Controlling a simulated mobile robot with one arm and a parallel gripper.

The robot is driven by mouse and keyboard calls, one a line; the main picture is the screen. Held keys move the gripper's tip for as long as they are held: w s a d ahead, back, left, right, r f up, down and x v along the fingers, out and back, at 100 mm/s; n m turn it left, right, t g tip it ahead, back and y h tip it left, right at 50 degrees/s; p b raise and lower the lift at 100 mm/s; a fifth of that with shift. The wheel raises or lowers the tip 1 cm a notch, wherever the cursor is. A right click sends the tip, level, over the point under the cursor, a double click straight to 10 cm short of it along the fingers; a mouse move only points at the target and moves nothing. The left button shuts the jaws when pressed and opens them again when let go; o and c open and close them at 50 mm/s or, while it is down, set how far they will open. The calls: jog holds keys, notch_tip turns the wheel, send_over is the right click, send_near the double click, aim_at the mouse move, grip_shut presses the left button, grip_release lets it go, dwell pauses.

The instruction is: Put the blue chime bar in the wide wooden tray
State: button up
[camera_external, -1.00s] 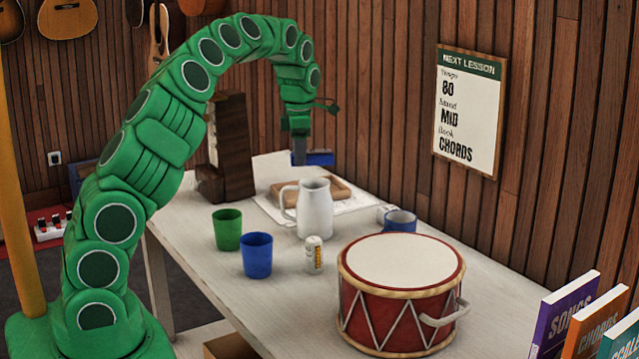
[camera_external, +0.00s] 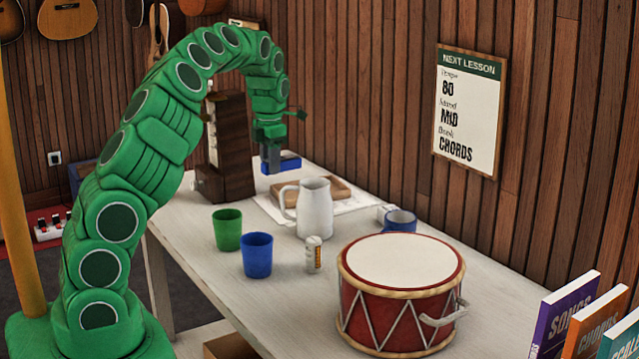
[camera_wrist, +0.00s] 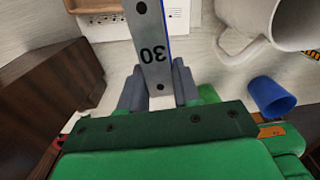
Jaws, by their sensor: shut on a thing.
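The blue chime bar (camera_external: 290,163) is in my gripper (camera_external: 272,167), held above the far part of the table. In the wrist view my gripper (camera_wrist: 158,90) is shut on the bar (camera_wrist: 151,40), which shows a silvery top marked 30 and a blue edge. The wide wooden tray (camera_external: 340,187) lies flat on a white sheet, partly hidden behind the white pitcher. The tray's corner also shows at the top of the wrist view (camera_wrist: 88,6). The bar is apart from the tray, to its upper left in the external view.
A dark wooden metronome (camera_external: 232,160) stands close left of my gripper. The white pitcher (camera_external: 315,212) stands before the tray.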

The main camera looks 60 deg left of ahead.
jog(key=shift+w+a+f, duration=1)
jog(key=shift+w+f, duration=0.35)
jog(key=shift+w, duration=0.2)
jog(key=shift+w+a+f, duration=0.95)
jog(key=shift+w+f, duration=0.4)
jog(key=shift+w, duration=0.15)
jog(key=shift+w+a+f, duration=1)
jog(key=shift+w+f, duration=0.35)
jog(key=shift+w, duration=0.2)
jog(key=shift+w+a+f, duration=0.15)
jog(key=shift+w+f, duration=0.05)
jog(key=shift+f, duration=1.65)
jog(key=shift+f, duration=0.1)
jog(key=o, duration=1.1)
jog(key=shift+c, duration=0.2)
